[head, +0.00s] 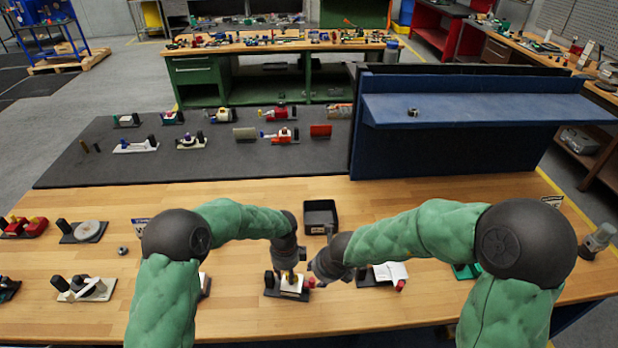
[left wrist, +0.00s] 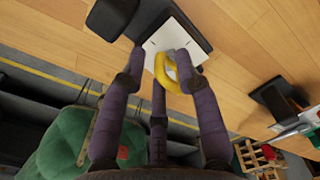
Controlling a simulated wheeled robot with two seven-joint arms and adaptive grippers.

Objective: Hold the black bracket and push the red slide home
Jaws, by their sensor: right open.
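In the head view a small fixture stands on the near wooden bench, with a dark base, a white block (head: 292,284), an upright black bracket (head: 269,280) on its left and the red slide (head: 310,282) on its right. My left gripper (head: 290,273) is over the fixture. In the left wrist view its fingers (left wrist: 160,62) are spread apart, with a yellow ring (left wrist: 172,76) and a white surface (left wrist: 172,38) between and beyond the tips. A black part (left wrist: 112,14) lies beyond them. My right gripper (head: 318,272) is open, just above and right of the red slide. Contact is hidden.
A black tray (head: 320,213) stands behind the fixture. A white fixture (head: 388,272) with a red end is close on the right. Several other fixtures (head: 84,288) are at the left. A blue shelf (head: 470,108) rises at the back right.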

